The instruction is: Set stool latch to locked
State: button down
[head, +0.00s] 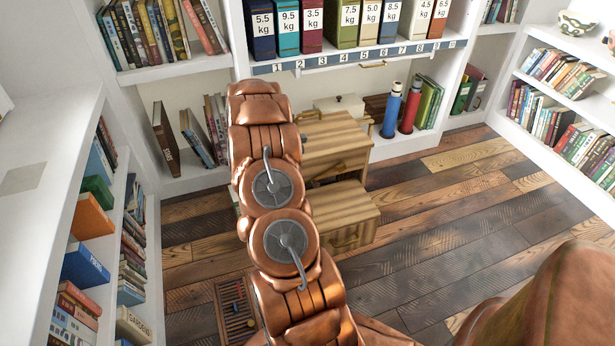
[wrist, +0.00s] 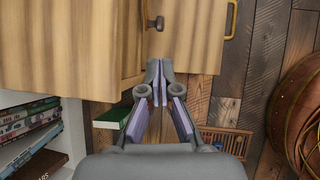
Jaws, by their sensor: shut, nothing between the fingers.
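The wooden step stool (head: 345,207) stands on the plank floor in front of the back shelves, with a higher box behind a lower step. In the wrist view its pale wooden faces (wrist: 75,45) fill the top. A small dark knob (wrist: 155,23), which looks like the latch, sits on the wood there, near a seam. A brass handle (wrist: 231,20) is to its right. My gripper (wrist: 159,68) is shut and empty, its fingertips just below the knob in the picture and apart from it. In the head view my arm hides the gripper and part of the stool.
White bookshelves (head: 190,182) stand behind, left and right. A blue bottle (head: 391,110) and a red bottle (head: 411,107) stand behind the stool. The plank floor (head: 450,200) right of the stool is clear.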

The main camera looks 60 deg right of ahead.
aim_at(314, 184)
jog(key=b+x, duration=0.2)
jog(key=x, duration=1.2)
jog(key=shift+a, duration=0.1)
